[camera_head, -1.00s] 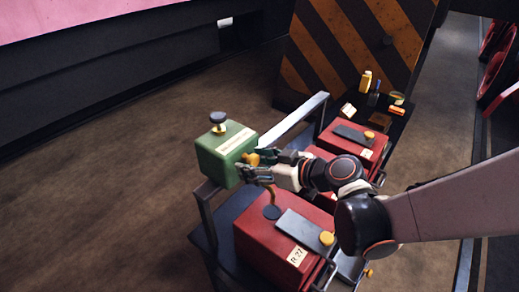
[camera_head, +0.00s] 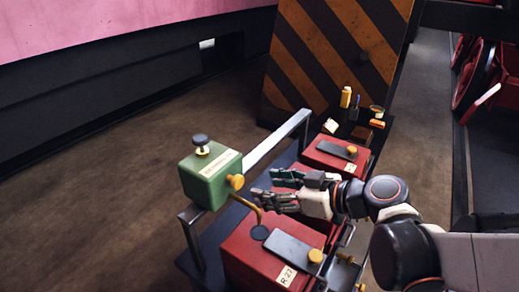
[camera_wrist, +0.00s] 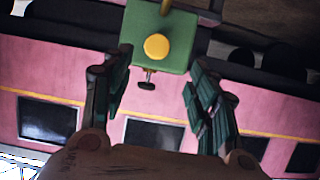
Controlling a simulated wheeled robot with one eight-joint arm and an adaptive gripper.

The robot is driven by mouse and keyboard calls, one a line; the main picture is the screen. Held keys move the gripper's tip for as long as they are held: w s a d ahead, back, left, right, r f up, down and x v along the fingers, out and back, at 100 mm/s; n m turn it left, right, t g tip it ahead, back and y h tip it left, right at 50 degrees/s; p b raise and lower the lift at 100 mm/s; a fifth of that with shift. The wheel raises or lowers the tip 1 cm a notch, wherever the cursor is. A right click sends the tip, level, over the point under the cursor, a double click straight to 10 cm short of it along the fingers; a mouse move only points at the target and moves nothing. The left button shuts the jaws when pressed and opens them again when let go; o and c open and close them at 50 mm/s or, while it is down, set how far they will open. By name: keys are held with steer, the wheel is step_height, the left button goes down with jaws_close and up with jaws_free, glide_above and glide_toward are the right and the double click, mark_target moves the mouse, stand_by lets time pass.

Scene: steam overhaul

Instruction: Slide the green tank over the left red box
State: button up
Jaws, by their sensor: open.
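The green tank (camera_head: 208,178) has a dark knob on top, a pale label and a yellow knob on its right side. It appears at the left rail of the cart, and a brass pipe (camera_head: 246,204) runs from it to a dark disc on the nearer red box (camera_head: 240,252), marked R 27. A farther red box (camera_head: 328,160) sits behind it. My gripper (camera_head: 264,185) is open and empty, just right of the tank and above the nearer box. In the wrist view the tank (camera_wrist: 172,40) shows beyond the spread fingers (camera_wrist: 158,92), its yellow knob facing me.
The dark cart has a raised metal rail (camera_head: 274,143) along its left side. Small items, including a yellow bottle (camera_head: 346,97), stand at its far end before a striped panel (camera_head: 325,60). The floor (camera_head: 100,200) left of the cart is clear.

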steer(key=shift+v, duration=0.9)
steer(key=s+d+m+h, duration=0.4)
steer(key=d+m+h, duration=0.1)
steer(key=d, duration=0.3)
steer(key=s+d+m+h, duration=0.4)
steer(key=d+m+h, duration=0.2)
steer(key=d, duration=0.2)
steer(key=shift+s+f, duration=0.35)
steer(key=shift+f, duration=0.05)
